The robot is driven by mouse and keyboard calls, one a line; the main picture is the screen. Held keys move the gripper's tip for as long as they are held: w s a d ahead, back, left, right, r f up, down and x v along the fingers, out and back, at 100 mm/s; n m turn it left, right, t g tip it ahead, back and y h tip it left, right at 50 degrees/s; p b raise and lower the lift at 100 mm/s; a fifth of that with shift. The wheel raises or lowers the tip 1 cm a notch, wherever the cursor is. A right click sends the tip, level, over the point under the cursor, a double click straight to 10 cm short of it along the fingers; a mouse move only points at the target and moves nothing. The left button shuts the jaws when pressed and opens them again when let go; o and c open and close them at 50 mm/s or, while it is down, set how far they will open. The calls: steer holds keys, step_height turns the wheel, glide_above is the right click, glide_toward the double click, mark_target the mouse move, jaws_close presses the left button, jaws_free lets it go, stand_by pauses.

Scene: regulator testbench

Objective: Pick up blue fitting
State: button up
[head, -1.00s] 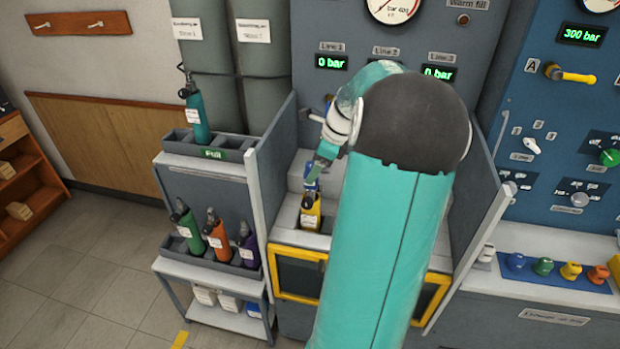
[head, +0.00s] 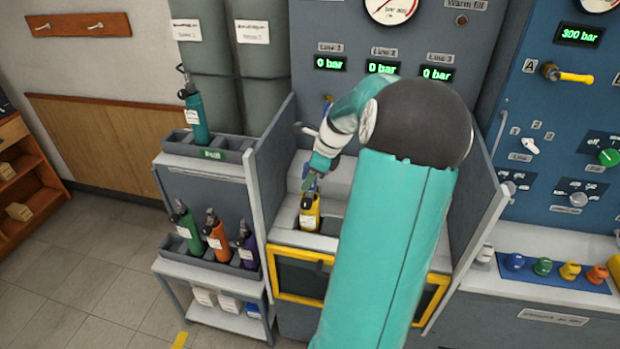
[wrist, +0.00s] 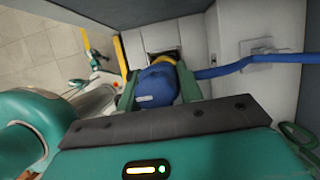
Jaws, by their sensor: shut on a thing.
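My gripper (wrist: 160,92) is shut on a blue fitting (wrist: 155,87), with a green finger on each side of it in the wrist view. A blue hose (wrist: 235,66) runs to the right beside the fitting. Part of a yellow cylinder (wrist: 165,59) shows just behind the fitting. In the head view, my gripper (head: 311,184) is just above the yellow cylinder (head: 310,213), which stands upright in the bench bay. The fitting is mostly hidden there, and I cannot tell whether it touches the cylinder.
Grey side panels (head: 272,165) enclose the bay. A rack at left holds green (head: 184,228), orange (head: 216,237) and purple (head: 247,248) cylinders below a teal one (head: 195,115). Several coloured caps, one blue (head: 515,261), sit at right. My arm hides much of the bay.

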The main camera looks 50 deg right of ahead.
steer(key=shift+r, duration=0.1)
steer(key=shift+r, duration=0.5)
step_height(320, 180, up, 2)
steer(key=shift+r, duration=0.1)
steer(key=s+a+r, duration=0.9)
steer(key=a, duration=0.1)
steer(key=shift+a+r, duration=0.25)
steer(key=shift+r, duration=0.1)
steer(key=shift+s, duration=0.1)
